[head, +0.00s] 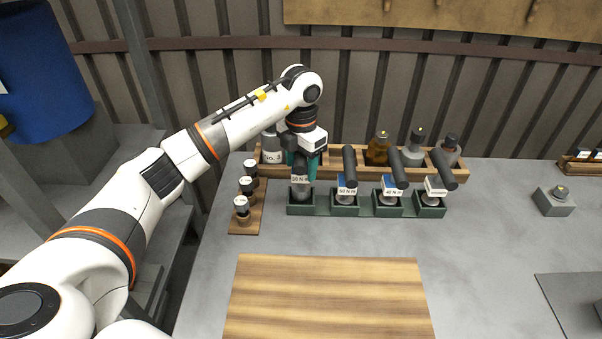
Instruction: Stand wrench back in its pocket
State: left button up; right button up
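A green pocket rack (366,210) stands on the grey table with a row of pockets. The leftmost wrench (301,191), with a white label that seems to read 20 N m, is upright in or just over the leftmost pocket; I cannot tell if it is fully seated. My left gripper (302,167) is directly above it, at its handle. The fingers and handle merge into one dark shape, so the grip is unclear. Three more labelled wrenches with black handles, such as the second one (348,168), stand in the other pockets. My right gripper is out of view.
A wooden rack (335,172) with bottles, including a brown one (378,148), stands close behind the pockets. A small wooden stand (245,222) with black-capped pieces is to the left. A wooden board (328,298) lies in front. A grey block (553,202) sits right.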

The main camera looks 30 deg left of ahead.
pick_arm(q)
notch_tip(320, 180, down, 3)
jog(key=shift+f, duration=0.1)
jog(key=shift+f, duration=0.1)
jog(key=o, duration=1.3)
jog(key=shift+r, duration=0.5)
notch_tip(320, 180, up, 11)
jog(key=shift+r+b, duration=0.1)
jog(key=shift+b, duration=0.6)
